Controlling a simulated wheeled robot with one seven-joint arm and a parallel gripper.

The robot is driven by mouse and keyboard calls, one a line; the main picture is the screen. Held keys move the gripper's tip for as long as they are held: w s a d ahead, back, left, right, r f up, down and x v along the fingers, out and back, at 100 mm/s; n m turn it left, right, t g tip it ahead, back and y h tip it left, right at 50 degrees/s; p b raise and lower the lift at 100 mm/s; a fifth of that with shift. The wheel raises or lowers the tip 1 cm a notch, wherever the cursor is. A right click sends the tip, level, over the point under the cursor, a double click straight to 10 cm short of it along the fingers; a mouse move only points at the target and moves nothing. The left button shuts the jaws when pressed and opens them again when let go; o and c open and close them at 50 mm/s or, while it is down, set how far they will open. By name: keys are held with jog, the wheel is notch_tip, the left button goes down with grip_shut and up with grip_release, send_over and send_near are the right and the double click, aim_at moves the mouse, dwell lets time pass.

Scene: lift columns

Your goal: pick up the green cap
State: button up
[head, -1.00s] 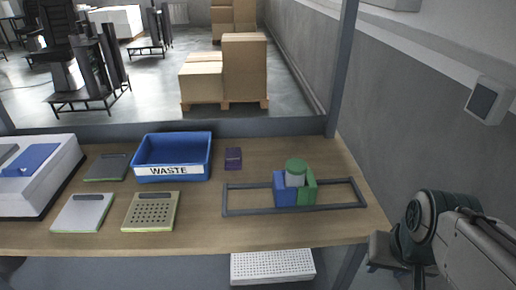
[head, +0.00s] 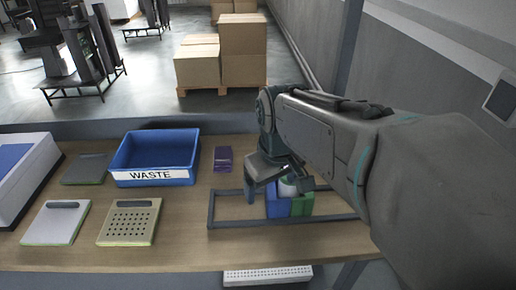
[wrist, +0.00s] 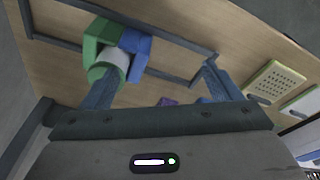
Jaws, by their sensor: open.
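The green cap (wrist: 103,73) sits on a white cylinder (wrist: 117,62) in the wrist view. A green block (wrist: 98,38) and a blue block (wrist: 135,45) stand beside the cylinder. In the head view my gripper (head: 277,188) hides the cap; part of the white cylinder (head: 288,187) shows between the blue block (head: 278,206) and green block (head: 302,205). My gripper is open and empty, over the blocks. In the wrist view its left finger is close to the cap, overlapping it in the picture; I cannot tell if they touch. The right finger is well away from it.
A dark rectangular frame (head: 212,210) surrounds the blocks on the wooden table (head: 190,232). A blue WASTE bin (head: 154,157), a purple box (head: 223,158) and flat plates (head: 130,222) lie to the left. The table between plates and frame is clear.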

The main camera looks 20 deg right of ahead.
jog(key=w+d+r+n+g, duration=0.2)
jog(key=w+d+r+n, duration=0.5)
jog(key=w+d, duration=0.2)
jog(key=f, duration=0.8)
jog(key=shift+s+d+b, duration=0.15)
jog(key=shift+d+b, duration=0.15)
jog(key=shift+b, duration=0.1)
jog(key=f, duration=0.5)
jog(key=shift+s+a+f, duration=0.15)
jog(key=shift+a, duration=0.15)
jog(key=c, duration=1.3)
